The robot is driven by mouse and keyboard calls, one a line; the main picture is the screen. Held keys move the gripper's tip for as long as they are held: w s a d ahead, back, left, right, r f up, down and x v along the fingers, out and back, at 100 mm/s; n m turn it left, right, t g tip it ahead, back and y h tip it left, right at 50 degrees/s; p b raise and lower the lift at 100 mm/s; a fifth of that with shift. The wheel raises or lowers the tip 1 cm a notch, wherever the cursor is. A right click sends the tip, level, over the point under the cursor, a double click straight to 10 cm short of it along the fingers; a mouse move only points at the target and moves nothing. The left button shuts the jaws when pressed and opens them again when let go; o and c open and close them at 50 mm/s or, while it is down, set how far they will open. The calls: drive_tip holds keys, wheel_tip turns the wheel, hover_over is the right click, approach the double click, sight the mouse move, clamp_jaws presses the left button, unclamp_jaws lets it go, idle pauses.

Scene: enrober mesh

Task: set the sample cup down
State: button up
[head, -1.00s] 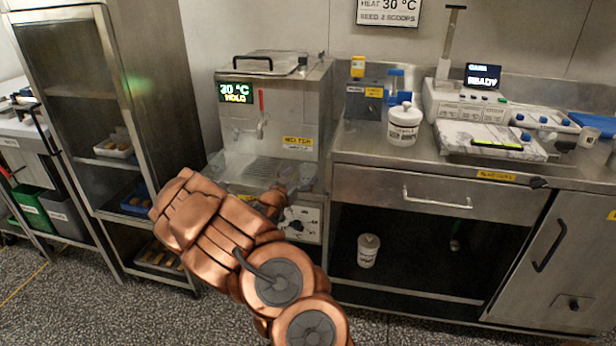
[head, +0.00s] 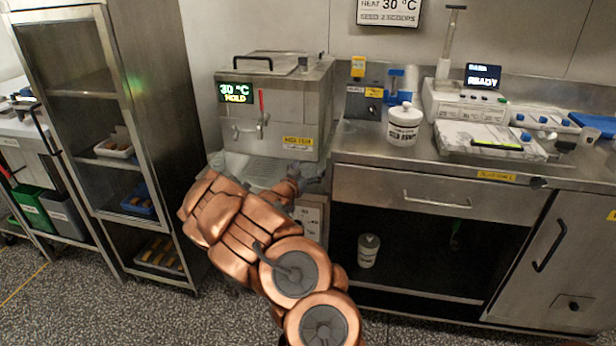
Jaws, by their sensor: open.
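My gripper (head: 311,178) is small and partly hidden behind my copper arm. It is in front of the tempering machine (head: 283,95), by the right end of its tray (head: 240,166). The gripper is open, and I see nothing held in it. No other cup shows clearly near the gripper; my arm hides part of the tray and the area below.
The steel counter (head: 352,145) to the right bears a white lidded jar (head: 404,124), a blue-topped holder (head: 397,84) and a white instrument (head: 458,100) reading READY. Another white tub (head: 368,250) stands on the shelf below. A steel rack (head: 85,60) stands at left.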

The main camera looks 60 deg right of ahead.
drive_tip(key=shift+c, duration=0.3)
drive_tip(key=c, duration=1.1)
drive_tip(key=shift+r, duration=0.75)
wheel_tip(320, 180, up, 2)
drive_tip(key=shift+a+r, duration=0.1)
drive_tip(key=shift+a, duration=0.05)
drive_tip(key=a, duration=0.5)
drive_tip(key=a+r, duration=0.1)
drive_tip(key=a, duration=0.9)
drive_tip(key=shift+w+a+r, duration=0.15)
drive_tip(key=shift+a, duration=0.2)
